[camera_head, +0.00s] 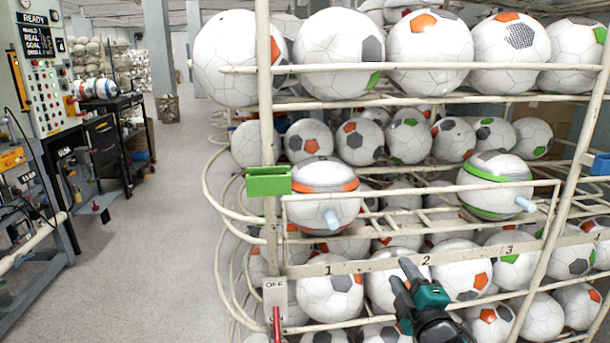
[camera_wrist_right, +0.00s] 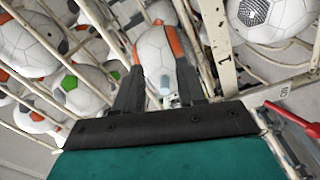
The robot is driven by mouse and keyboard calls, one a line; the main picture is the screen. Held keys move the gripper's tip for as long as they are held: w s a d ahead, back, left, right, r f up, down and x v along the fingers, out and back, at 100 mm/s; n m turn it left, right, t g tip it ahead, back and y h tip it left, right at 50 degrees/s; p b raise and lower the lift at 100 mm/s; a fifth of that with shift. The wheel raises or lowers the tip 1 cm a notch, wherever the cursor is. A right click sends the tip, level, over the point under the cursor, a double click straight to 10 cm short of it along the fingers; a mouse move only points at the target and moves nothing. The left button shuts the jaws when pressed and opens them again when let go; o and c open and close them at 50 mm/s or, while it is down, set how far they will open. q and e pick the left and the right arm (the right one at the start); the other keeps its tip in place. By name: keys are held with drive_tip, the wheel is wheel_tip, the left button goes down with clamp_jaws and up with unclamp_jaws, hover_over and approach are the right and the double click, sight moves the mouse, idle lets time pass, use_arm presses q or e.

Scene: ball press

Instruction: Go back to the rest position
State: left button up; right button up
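My right gripper (camera_head: 402,274) is in front of the rack, below the shelf strip near the number 2. In the right wrist view its two dark fingers (camera_wrist_right: 160,88) stand apart with nothing gripped between them. The ball with an orange band (camera_head: 323,194) sits behind the front rail above number 1, its pale blue nozzle facing out. It shows beyond the fingers in the wrist view (camera_wrist_right: 155,50). A ball with a green band (camera_head: 490,172) and a similar nozzle sits above number 3. My left gripper is not in view.
The pipe rack (camera_head: 268,120) holds many soccer balls. A green block (camera_head: 268,182) is on its left post, and an OFF plate (camera_head: 275,291) with a red lever (camera_head: 277,325) is below. A control panel (camera_head: 45,80) stands at left. The grey floor (camera_head: 130,250) between is open.

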drive_tip(key=s+a+f+m+g, duration=0.2)
drive_tip(key=s+f+m, duration=0.4)
drive_tip(key=s+f, duration=0.4)
drive_tip(key=s+a+f+m+g, duration=0.2)
drive_tip(key=s+f+m+g, duration=0.3)
drive_tip(key=s, duration=1.2)
wheel_tip(320, 180, down, 5)
drive_tip(key=shift+s+a+r+m, duration=0.1)
drive_tip(key=shift+s+a+m, duration=0.25)
drive_tip(key=shift+m, duration=0.65)
drive_tip(key=shift+d, duration=0.1)
